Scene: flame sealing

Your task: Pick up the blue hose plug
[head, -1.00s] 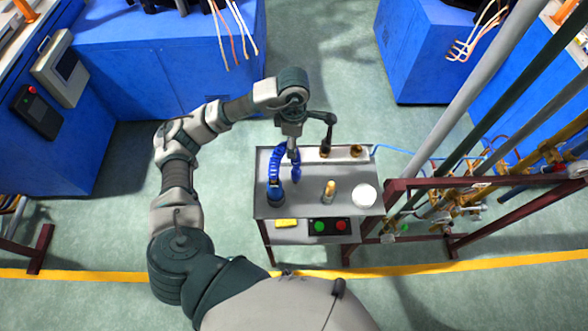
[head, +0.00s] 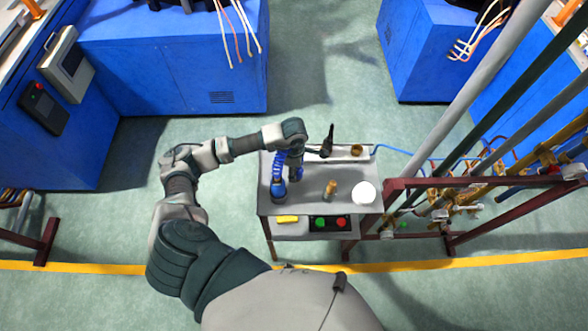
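The blue hose plug (head: 279,178) stands on the left part of the small grey table, a curved, ribbed blue piece with a rounded base. My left arm reaches in from the left over the table, and my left gripper (head: 296,172) points down close to the right of the plug's upper part. The gripper is small and dark here, and the arm's wrist covers part of it. I cannot tell whether its fingers touch the plug or how far apart they are. My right gripper is not in view.
The table (head: 312,202) also carries a dark upright tool (head: 328,142), a brass-coloured cup (head: 356,150), a small tan bottle (head: 330,190) and a white round container (head: 364,192). A maroon pipe rack (head: 440,184) stands close on the right.

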